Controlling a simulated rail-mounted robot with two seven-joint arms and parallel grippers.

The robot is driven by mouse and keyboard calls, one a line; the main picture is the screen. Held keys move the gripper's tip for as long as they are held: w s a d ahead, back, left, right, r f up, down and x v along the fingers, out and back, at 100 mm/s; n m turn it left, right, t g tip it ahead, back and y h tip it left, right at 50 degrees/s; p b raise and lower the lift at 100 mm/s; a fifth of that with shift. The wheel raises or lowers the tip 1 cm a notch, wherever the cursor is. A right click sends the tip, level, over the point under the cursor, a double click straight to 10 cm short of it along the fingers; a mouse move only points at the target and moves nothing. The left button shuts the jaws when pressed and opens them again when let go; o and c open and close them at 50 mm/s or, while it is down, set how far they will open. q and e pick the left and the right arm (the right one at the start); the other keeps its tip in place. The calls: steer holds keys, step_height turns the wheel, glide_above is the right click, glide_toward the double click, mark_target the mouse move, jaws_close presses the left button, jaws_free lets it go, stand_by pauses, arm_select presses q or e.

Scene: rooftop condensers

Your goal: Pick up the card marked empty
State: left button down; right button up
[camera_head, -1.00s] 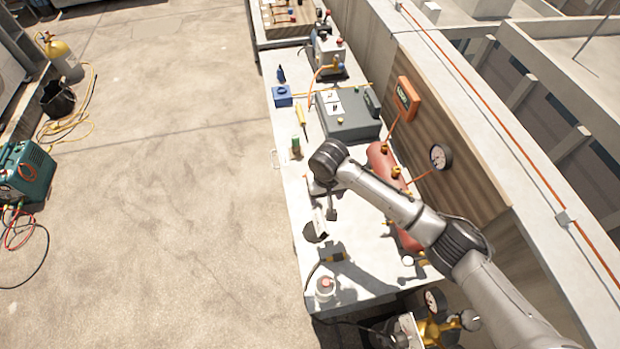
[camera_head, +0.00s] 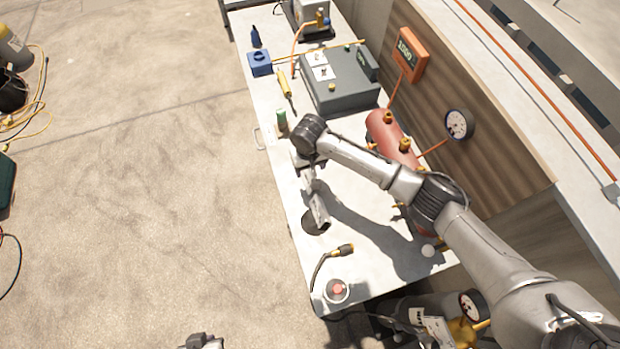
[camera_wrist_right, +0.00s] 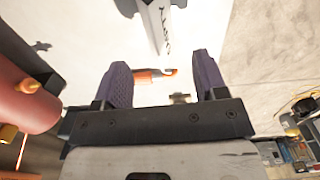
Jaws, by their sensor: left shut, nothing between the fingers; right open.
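A folded white card (camera_head: 320,207) stands tent-like on the workbench (camera_head: 348,205), near its left edge. In the right wrist view the card (camera_wrist_right: 164,28) shows dark lettering along its white face; I cannot read it surely. My right gripper (camera_head: 308,170) hangs over the bench just beyond the card. Its two purple fingers (camera_wrist_right: 163,84) are spread apart with nothing held, and the card lies ahead of their tips, apart from them. My left gripper (camera_head: 205,342) is shut and empty, barely showing at the bottom edge of the head view.
A black connector (camera_head: 345,250) and a red-topped jar (camera_head: 337,290) are nearer.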

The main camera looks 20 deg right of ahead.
mark_target(310, 173)
steer(key=shift+w+d+f+b, duration=0.15)
steer(key=shift+f+b, duration=0.2)
steer(key=shift+f, duration=1.6)
steer(key=shift+w+d+f+b, duration=0.1)
steer(key=shift+f+b, duration=0.2)
steer(key=shift+f, duration=1.65)
steer(key=shift+c, duration=0.5)
steer(key=c, duration=0.9)
